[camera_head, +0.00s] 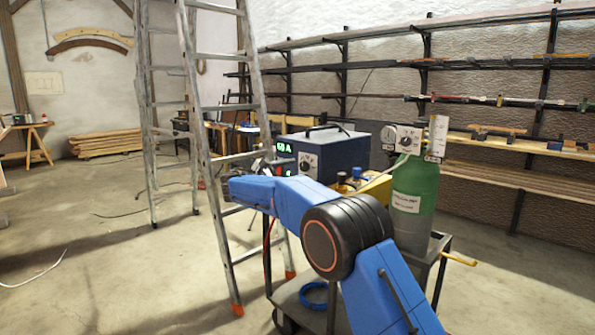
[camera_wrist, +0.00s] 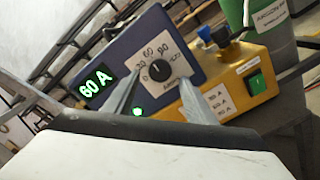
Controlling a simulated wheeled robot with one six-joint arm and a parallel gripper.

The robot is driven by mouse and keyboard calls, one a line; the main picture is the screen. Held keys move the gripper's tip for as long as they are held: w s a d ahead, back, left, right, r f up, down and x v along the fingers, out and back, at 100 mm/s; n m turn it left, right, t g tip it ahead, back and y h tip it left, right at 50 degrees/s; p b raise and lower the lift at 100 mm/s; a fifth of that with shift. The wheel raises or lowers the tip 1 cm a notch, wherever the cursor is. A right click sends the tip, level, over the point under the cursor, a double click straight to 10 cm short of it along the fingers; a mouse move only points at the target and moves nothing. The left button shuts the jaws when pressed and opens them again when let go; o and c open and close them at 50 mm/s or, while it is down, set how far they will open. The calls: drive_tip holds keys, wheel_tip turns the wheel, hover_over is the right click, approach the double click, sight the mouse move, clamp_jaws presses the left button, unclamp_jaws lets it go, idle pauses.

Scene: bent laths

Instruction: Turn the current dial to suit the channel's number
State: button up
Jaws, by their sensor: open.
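The blue power unit (camera_head: 335,153) stands on a trolley, with a green readout (camera_wrist: 96,84) showing 60 A. Its black round current dial (camera_wrist: 161,70) has a white pointer mark and a scale with 60 and 90 legible around it. The dial also shows in the head view (camera_head: 308,164). My gripper (camera_wrist: 160,80) is open, its two grey fingers on either side of the dial's lower part in the wrist picture. I cannot tell whether they touch it. A channel number is not clearly legible. A small green light (camera_wrist: 137,111) glows below the dial.
A yellow box (camera_wrist: 232,82) with a green switch (camera_wrist: 256,83) and a card of ampere values sits beside the unit. A green gas cylinder (camera_head: 415,190) stands on the trolley (camera_head: 437,243). A ladder (camera_head: 205,160) stands close left of the trolley. Open floor lies left.

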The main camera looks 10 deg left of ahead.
drive_tip(key=v, duration=1.4)
drive_tip(key=shift+s, duration=0.15)
drive_tip(key=shift+a, duration=0.15)
